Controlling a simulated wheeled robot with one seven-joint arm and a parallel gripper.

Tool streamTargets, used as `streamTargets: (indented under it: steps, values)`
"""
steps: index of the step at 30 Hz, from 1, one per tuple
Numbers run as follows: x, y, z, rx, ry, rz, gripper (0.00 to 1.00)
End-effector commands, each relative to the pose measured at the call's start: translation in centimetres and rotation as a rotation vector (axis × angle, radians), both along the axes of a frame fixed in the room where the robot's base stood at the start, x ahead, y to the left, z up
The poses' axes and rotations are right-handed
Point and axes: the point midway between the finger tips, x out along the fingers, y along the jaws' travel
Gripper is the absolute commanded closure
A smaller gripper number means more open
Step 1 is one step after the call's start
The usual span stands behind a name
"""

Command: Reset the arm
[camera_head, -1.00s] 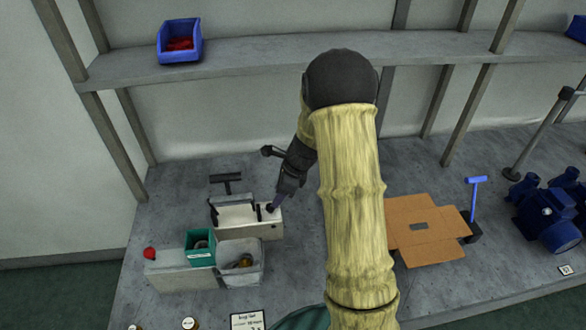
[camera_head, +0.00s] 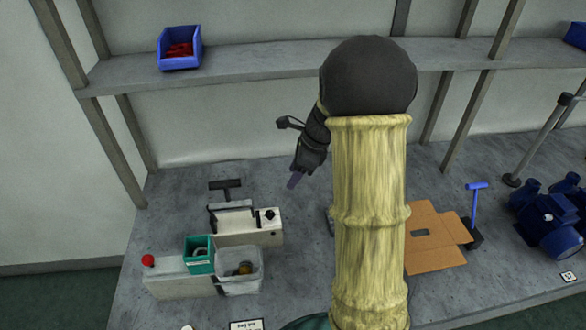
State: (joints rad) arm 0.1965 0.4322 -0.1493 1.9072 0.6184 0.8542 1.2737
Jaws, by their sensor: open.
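My arm rises from the bottom of the head view to a dark elbow joint and bends down to the left. My gripper (camera_head: 294,181) hangs in the air above the bench, pointing down, to the upper right of a white machine (camera_head: 248,239) with a black handle and a black knob. It is apart from the machine. The jaws are open, and I see nothing between them, though they are small in the picture. My arm hides part of the bench and the left side of a flat cardboard piece (camera_head: 437,257).
A teal bin (camera_head: 200,266) and a grey bin (camera_head: 241,285) with small parts stand at the lower left, near a red knob (camera_head: 148,260). Blue pumps (camera_head: 550,222) stand at the right. A shelf (camera_head: 262,66) with a blue bin (camera_head: 180,62) runs behind. Shelf posts flank the bench.

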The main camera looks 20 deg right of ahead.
Motion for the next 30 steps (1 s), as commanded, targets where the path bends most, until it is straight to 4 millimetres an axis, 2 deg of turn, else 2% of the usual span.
streamTargets:
  steps: [7,11,17,24,27,30]
  values:
    - [-0.2,0.2,0.0,-0.010,-0.006,0.020,0.51]
    - [-1.7,1.0,0.0,-0.066,-0.037,0.157,0.51]
    - [-6.5,3.0,-0.3,-0.250,-0.142,0.636,0.51]
    - [-12.7,5.2,-0.6,-0.472,-0.280,1.341,0.51]
    - [-15.0,5.9,-0.8,-0.550,-0.334,1.625,0.51]
    - [-16.5,6.4,-0.9,-0.602,-0.371,1.835,0.51]
